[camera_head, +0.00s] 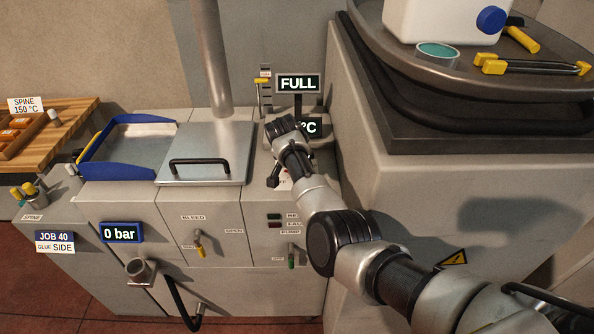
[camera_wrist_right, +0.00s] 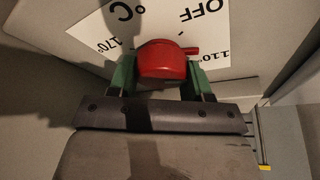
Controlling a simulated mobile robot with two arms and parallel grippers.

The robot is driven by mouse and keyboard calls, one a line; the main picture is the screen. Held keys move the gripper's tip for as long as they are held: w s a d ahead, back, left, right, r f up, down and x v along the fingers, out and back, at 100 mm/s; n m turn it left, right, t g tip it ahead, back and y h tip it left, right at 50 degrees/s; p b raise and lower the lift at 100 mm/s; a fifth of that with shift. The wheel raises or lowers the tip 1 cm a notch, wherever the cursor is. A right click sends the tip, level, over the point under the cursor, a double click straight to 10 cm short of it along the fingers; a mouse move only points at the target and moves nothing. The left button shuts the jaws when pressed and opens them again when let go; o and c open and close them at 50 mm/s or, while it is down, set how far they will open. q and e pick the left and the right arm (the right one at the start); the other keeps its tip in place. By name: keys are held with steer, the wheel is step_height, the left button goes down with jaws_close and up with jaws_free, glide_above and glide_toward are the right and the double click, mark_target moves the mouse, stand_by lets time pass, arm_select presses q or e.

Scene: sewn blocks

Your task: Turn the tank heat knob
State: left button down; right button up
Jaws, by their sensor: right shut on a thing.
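The tank heat knob (camera_wrist_right: 162,62) is red and sits on a white dial plate (camera_wrist_right: 75,22) marked OFF, 110° and 170° in the right wrist view. A short red pointer on it extends to the right in that view. My right gripper (camera_wrist_right: 162,74) has its green fingers on either side of the knob and is shut on it. In the head view my right arm reaches in from the lower right, and its wrist (camera_head: 283,140) hides most of the dial. The left gripper is not in view.
A "FULL" display (camera_head: 298,83) stands behind my wrist, with a partly hidden "°C" display (camera_head: 309,127). A metal lid with a black handle (camera_head: 200,163) lies to the left. A large grey cabinet (camera_head: 390,190) stands close on the right. A "0 bar" display (camera_head: 121,232) is at the front.

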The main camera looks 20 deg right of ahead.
steer(key=shift+m+g+h+b, duration=0.3)
steer(key=shift+m+b, duration=0.65)
steer(key=shift+m, duration=0.25)
steer(key=o, duration=0.9)
steer(key=b+v, duration=0.2)
steer(key=v, duration=0.8)
steer(key=shift+a+r, duration=0.1)
steer(key=shift+r, duration=0.3)
steer(key=shift+f, duration=0.1)
